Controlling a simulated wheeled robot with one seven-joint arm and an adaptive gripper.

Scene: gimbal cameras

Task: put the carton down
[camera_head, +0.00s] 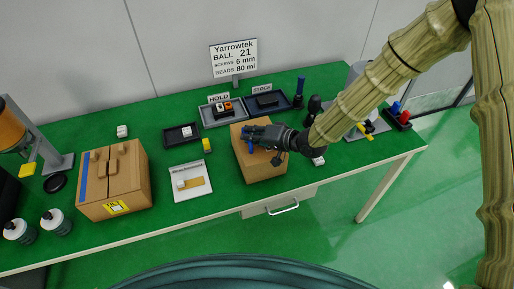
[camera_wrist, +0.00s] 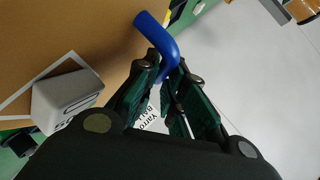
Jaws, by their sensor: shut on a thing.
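A plain brown carton (camera_head: 262,164) is at the middle of the green table, near its front edge. My gripper (camera_head: 252,138) is over the carton's top, beside a blue bent handle (camera_head: 247,146). In the wrist view my fingers (camera_wrist: 168,95) are shut on this blue handle (camera_wrist: 165,50). A large brown surface (camera_wrist: 70,40) fills the upper left there. I cannot tell whether the carton's underside touches the table. My gripper hides part of the carton's top.
Left stands a taped carton (camera_head: 115,180). Close to the plain carton are a white board (camera_head: 190,194), a yellow block (camera_head: 207,146) and HOLD (camera_head: 210,120) and STOCK (camera_head: 280,104) trays. A sign (camera_head: 233,57) stands behind. Some green tabletop (camera_head: 228,185) is bare left of the carton.

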